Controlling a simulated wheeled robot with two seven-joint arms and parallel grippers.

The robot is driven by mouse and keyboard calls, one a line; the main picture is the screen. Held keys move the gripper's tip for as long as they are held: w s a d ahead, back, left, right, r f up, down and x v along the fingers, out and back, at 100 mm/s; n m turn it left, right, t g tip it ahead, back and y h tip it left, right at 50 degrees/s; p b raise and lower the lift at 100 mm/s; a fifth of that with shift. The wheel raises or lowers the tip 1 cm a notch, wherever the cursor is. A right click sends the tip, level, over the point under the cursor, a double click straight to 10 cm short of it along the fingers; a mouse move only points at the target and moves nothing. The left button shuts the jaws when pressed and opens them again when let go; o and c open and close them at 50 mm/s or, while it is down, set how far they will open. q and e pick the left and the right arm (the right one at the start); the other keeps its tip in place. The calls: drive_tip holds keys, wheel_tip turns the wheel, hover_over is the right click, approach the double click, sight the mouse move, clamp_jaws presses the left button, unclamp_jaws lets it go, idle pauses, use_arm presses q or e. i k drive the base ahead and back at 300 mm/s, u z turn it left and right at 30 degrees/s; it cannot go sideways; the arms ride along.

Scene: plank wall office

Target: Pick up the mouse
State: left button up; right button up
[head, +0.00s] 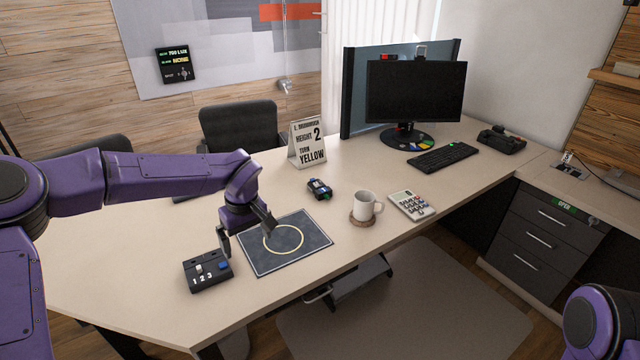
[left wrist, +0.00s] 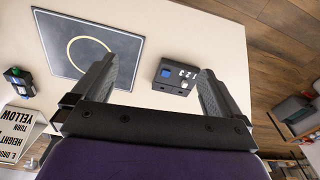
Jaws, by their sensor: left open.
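I cannot make out a computer mouse for certain in either view. A small dark device with blue and green parts (head: 319,189) lies on the desk beyond the mat; it also shows at the left edge of the left wrist view (left wrist: 17,84). I cannot tell whether it is the mouse. My left gripper (head: 248,229) is open and empty, pointing down over the near left part of the desk, between the mat and a black box marked 1 2 3. In the left wrist view its fingers (left wrist: 155,68) are spread wide. My right gripper is out of view.
The dark mat with a yellow ring (head: 306,258) lies bare; the black box (head: 207,271) stands left of it. A white mug (head: 364,207), calculator (head: 411,205), sign (head: 306,143), keyboard (head: 443,157) and monitor (head: 415,92) stand further along. The desk's left end (head: 130,285) is clear.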

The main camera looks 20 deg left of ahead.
sight(319, 193)
drive_tip(key=i, duration=1.8)
